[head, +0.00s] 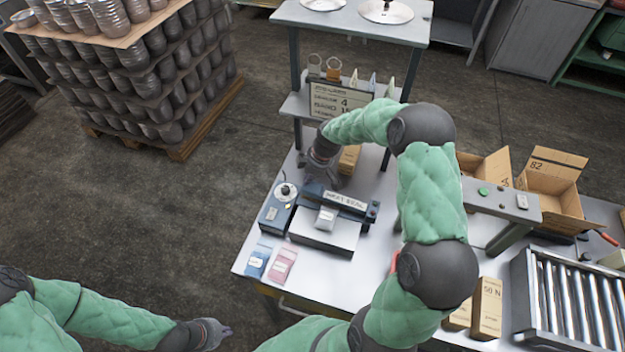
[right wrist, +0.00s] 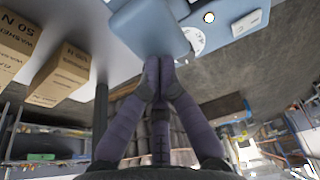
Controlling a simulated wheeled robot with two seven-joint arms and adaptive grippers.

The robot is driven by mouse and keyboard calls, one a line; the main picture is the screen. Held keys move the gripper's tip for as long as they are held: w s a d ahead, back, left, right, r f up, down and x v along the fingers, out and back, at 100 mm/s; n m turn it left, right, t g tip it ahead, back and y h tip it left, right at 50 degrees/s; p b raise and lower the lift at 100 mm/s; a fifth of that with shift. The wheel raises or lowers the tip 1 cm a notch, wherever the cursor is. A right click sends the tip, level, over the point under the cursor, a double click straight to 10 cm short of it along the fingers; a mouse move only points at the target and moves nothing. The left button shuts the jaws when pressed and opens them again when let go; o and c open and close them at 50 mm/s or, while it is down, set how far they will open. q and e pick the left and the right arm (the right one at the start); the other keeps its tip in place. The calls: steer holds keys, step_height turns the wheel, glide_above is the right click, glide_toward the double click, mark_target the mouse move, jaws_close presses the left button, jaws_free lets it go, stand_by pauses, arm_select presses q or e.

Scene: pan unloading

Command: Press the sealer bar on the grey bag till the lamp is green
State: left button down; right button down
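The heat sealer has a dark bar (head: 338,202) with a white label, above a pale plate (head: 318,240). The grey bag (head: 326,218) lies at the front of the bar, its far end hidden beneath it. My right gripper (head: 316,180) is behind the sealer's left end, pointing down. In the right wrist view its fingers (right wrist: 160,66) are together and empty, close to a blue housing (right wrist: 150,35); contact cannot be told. A small lamp appears at the sealer's right end, its colour unclear. My left gripper (head: 222,332) hangs over the floor, its finger gap unclear.
A blue box with a dial (head: 277,212) stands left of the sealer. A blue packet (head: 257,261) and pink packet (head: 284,265) lie in front. Cartons (head: 487,308) and a roller conveyor (head: 570,300) are at right. A sign rack (head: 335,100) stands behind.

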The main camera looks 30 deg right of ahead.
steer(key=v, duration=0.5)
steer(key=shift+w+a+r, duration=0.1)
steer(key=shift+w+a, duration=0.1)
arm_select(q)
steer(key=shift+s+b, duration=0.3)
arm_select(e)
step_height(320, 180, up, 7)
steer(key=shift+w, duration=0.3)
arm_select(q)
steer(key=shift+r, duration=0.1)
arm_select(e)
steer(key=shift+s, duration=0.1)
